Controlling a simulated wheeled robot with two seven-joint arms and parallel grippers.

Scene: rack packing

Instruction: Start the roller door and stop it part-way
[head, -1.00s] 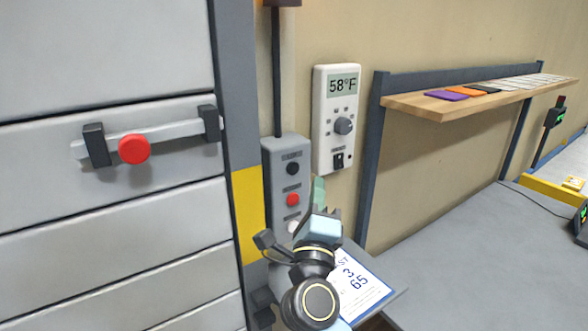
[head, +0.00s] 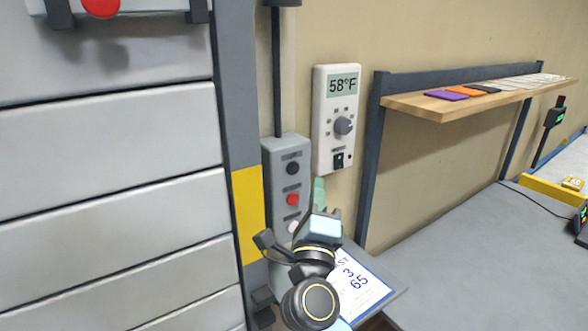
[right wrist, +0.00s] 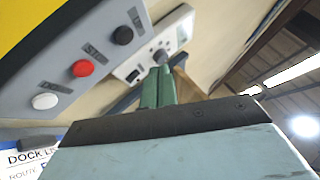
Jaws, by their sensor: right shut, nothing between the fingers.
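The roller door (head: 105,190) fills the left of the head view, its grey slats beside a post with a yellow band. Its red knob (head: 101,5) and latch bar show at the top edge. The grey control box (head: 287,181) on the post's right has a black button (head: 292,168), a red button (head: 292,199) and a white button (head: 292,228). In the right wrist view the white button (right wrist: 44,101) and red button (right wrist: 83,68) are clear of the fingers. My right gripper (head: 318,190) is shut and empty, with greenish fingertips just right of the box. My left gripper is out of view.
A thermostat-like panel (head: 336,119) reading 58°F hangs right of the box. A printed sheet (head: 362,284) lies below my gripper. A wooden shelf (head: 470,97) with coloured cards juts from the wall.

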